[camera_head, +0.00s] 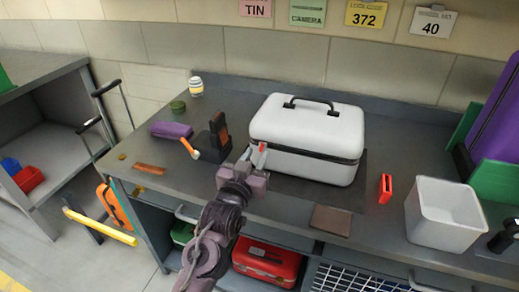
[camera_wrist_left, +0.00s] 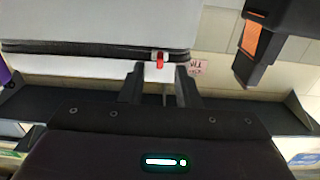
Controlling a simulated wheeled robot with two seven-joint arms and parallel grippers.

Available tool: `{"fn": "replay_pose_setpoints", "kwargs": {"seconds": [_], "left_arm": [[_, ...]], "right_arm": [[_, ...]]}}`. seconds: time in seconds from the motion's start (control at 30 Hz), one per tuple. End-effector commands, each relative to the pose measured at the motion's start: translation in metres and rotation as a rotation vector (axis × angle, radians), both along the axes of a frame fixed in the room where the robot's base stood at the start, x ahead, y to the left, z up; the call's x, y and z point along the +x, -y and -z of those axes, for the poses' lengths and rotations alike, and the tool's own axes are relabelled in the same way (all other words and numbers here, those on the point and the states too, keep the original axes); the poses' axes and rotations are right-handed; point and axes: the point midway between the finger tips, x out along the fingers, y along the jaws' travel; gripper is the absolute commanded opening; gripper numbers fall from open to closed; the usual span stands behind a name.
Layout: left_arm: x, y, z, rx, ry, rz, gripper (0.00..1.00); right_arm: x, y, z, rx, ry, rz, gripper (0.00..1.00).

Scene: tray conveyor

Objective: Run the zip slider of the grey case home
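The grey case (camera_head: 306,125) stands closed on the counter, with a dark handle on its lid. A dark zip line runs round its side. The red zip slider (camera_head: 262,147) is near the case's left front corner. In the left wrist view the slider (camera_wrist_left: 160,60) hangs on the zip line (camera_wrist_left: 80,48), near the case's right end. My left gripper (camera_head: 256,157) is at this corner. Its two fingers (camera_wrist_left: 160,88) are apart, with the red slider showing just beyond the gap between them. I cannot tell whether they touch it. My right gripper is not in view.
A black and orange upright device (camera_head: 219,137) stands left of my gripper, with a purple pouch (camera_head: 171,130) beyond. Right of the case are a small red item (camera_head: 385,188) and a white bin (camera_head: 444,213). A brown flat piece (camera_head: 331,220) lies at the front edge.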

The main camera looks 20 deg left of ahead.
Motion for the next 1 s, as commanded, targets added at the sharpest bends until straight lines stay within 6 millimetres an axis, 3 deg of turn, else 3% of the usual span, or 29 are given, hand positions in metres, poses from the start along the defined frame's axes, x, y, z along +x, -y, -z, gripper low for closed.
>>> {"fn": "replay_pose_setpoints", "kwargs": {"seconds": [0.2,0.53,0.77,1.0], "left_arm": [[0.025,0.001,0.000,-0.001,0.000,0.000,0.29],[0.028,0.001,0.000,0.000,0.000,0.001,0.29],[0.028,0.001,0.000,0.000,0.000,0.001,0.00],[0.028,0.001,0.000,0.000,0.000,0.001,0.00]], "right_arm": [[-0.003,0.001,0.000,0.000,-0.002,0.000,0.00],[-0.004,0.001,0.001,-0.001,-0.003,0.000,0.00],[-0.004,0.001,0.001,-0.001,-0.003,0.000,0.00],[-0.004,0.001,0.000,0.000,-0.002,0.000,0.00]]}}
